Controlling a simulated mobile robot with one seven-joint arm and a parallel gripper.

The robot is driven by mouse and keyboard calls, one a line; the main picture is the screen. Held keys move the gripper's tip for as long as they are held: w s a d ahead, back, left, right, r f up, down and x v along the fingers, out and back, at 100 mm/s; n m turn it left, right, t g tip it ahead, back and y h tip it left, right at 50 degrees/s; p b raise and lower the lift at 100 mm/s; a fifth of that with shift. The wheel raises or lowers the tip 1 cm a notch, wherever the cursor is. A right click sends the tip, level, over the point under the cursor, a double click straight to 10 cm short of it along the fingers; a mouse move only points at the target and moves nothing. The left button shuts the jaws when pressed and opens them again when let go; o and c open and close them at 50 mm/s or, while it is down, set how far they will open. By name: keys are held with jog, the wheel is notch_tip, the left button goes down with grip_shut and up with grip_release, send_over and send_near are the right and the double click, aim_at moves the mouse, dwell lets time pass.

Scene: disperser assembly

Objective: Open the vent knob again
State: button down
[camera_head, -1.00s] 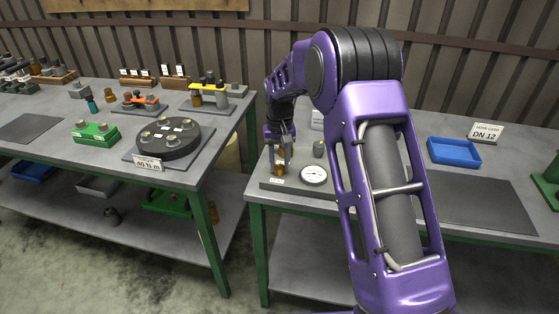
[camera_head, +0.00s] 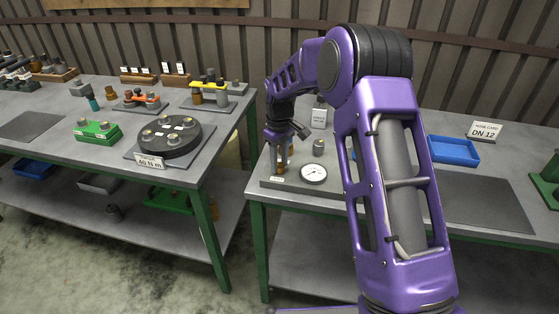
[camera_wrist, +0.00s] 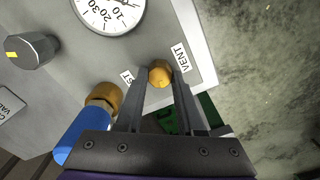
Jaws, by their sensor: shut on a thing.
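The vent knob (camera_wrist: 160,74) is a small round brass-coloured knob beside a white label reading VENT (camera_wrist: 180,58) near the plate's edge. My gripper (camera_wrist: 160,84) is shut on the knob, with one finger on each side of it. In the head view my gripper (camera_head: 278,164) points down at the left end of the grey plate (camera_head: 300,190), where the fingers and wrist partly hide the knob.
A white dial gauge (camera_head: 314,173) sits on the plate right of the knob. A grey knob (camera_wrist: 34,50) and a brass fitting with a blue hose (camera_wrist: 82,126) are close by. A blue tray (camera_head: 453,151) stands to the right. The left bench holds a black round fixture (camera_head: 170,152).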

aim_at(279, 165)
dwell(0.4)
jog(key=c, duration=0.5)
grip_release()
notch_tip(279, 165, up, 18)
jog(key=shift+f+p, duration=0.25)
jog(key=shift+p, duration=0.35)
